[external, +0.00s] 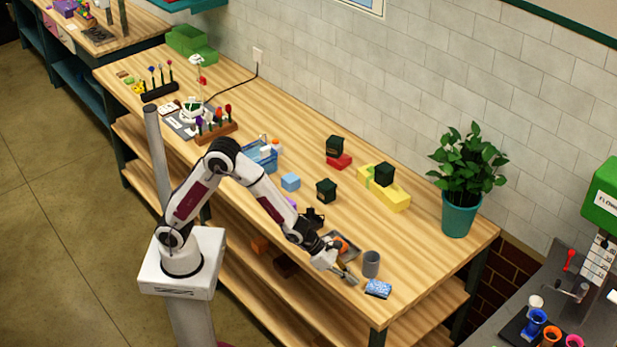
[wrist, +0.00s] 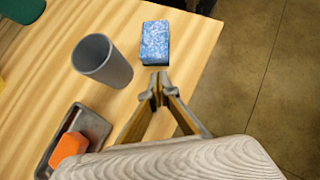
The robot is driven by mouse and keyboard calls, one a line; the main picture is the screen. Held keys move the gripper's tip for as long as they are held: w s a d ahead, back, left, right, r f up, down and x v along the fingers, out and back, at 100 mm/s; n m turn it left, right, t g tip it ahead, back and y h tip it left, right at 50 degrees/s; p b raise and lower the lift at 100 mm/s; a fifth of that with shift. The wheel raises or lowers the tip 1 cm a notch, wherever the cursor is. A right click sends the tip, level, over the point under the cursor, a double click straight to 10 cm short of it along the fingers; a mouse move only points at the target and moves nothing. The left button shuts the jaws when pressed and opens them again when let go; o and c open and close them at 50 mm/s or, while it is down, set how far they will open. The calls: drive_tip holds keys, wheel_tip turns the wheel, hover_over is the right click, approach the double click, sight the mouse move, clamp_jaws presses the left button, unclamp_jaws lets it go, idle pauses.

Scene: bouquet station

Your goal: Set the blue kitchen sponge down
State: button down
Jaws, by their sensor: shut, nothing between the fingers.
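The blue kitchen sponge (external: 378,288) lies flat on the wooden table near its front right corner. It also shows in the wrist view (wrist: 155,42), blue with white speckles, just beyond my fingertips. My gripper (external: 354,281) is just left of the sponge in the external view, low over the table edge. In the wrist view my gripper (wrist: 159,80) has its fingertips together with nothing between them. A small gap shows between the fingertips and the sponge.
A grey cup (external: 371,264) stands beside the sponge. A dark tray (wrist: 85,140) with an orange block (wrist: 69,149) lies near my gripper. A potted plant (external: 461,190) stands at the table's right end. The table edge is close to the sponge.

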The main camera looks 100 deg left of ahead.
sight(373, 284)
drive_tip(key=shift+w+d, duration=0.2)
drive_tip(key=shift+w, duration=0.9)
drive_tip(key=shift+w, duration=0.1)
drive_tip(key=shift+w+d, duration=0.15)
drive_tip(key=shift+w, duration=0.8)
drive_tip(key=shift+w+d, duration=0.15)
drive_tip(key=shift+w, duration=0.75)
drive_tip(key=shift+s, duration=0.1)
drive_tip(key=shift+s+a, duration=0.15)
drive_tip(key=shift+s, duration=0.55)
drive_tip(key=shift+s+a, duration=0.1)
drive_tip(key=shift+s, duration=0.6)
drive_tip(key=shift+s+a+r, duration=0.1)
drive_tip(key=shift+s+r, duration=0.2)
drive_tip(key=shift+s, duration=0.25)
drive_tip(key=shift+s+a+r, duration=0.1)
drive_tip(key=shift+s+r, duration=0.2)
drive_tip(key=shift+s, duration=0.2)
drive_tip(key=d+v, duration=0.1)
drive_tip(key=v, duration=0.7)
drive_tip(key=shift+a, duration=0.45)
drive_tip(key=shift+s, duration=0.15)
drive_tip(key=shift+n, duration=0.3)
